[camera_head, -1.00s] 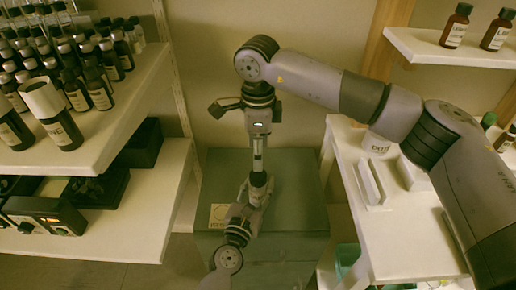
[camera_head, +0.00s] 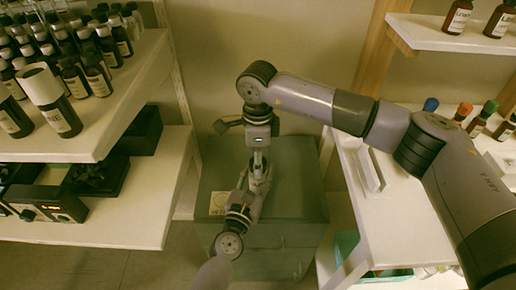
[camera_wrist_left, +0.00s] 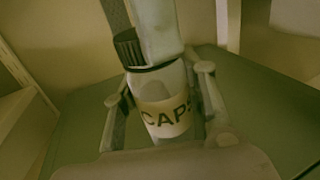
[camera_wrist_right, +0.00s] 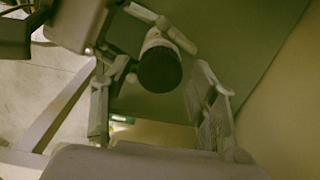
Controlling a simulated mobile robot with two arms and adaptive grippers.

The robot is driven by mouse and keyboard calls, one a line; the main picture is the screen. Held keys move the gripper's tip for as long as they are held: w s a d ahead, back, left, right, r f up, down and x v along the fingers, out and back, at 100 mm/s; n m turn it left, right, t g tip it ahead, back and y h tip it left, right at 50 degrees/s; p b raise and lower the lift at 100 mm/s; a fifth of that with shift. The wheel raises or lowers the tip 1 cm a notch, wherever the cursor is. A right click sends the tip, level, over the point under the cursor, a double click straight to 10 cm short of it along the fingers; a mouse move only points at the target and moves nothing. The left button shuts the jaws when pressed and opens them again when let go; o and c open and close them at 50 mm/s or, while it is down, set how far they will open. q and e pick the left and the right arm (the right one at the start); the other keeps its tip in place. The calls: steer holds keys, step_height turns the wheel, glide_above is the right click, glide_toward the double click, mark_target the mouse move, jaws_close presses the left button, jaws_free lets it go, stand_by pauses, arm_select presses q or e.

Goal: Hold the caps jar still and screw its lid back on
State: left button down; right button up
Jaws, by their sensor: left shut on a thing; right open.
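The caps jar (camera_wrist_left: 168,108) is pale with a "CAPS" label and stands upright. My left gripper (camera_head: 256,190) is shut around its body, one finger on each side. The dark ribbed lid (camera_wrist_left: 130,48) sits at the top of the jar, partly hidden by a finger of my right gripper; I cannot tell how tightly it is seated. The lid (camera_wrist_right: 160,68) also shows round and dark in the right wrist view.
The jar is above a green cabinet (camera_head: 295,190), with a small labelled card (camera_head: 217,203) at its left edge. Left shelves hold crowded bottles (camera_head: 60,110) and a device (camera_head: 45,208). Right shelves hold bottles with coloured caps (camera_head: 462,112) and a white tray (camera_head: 368,175).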

steer(key=shift+f, duration=0.25)
steer(key=c, duration=1.2)
steer(key=shift+m, duration=0.9)
steer(key=o, duration=1.3)
steer(key=shift+o, duration=0.2)
steer(key=shift+r, duration=0.1)
arm_select(q)
steer(key=c, duration=0.9)
jaws_free()
arm_select(e)
step_height(320, 180, up, 12)
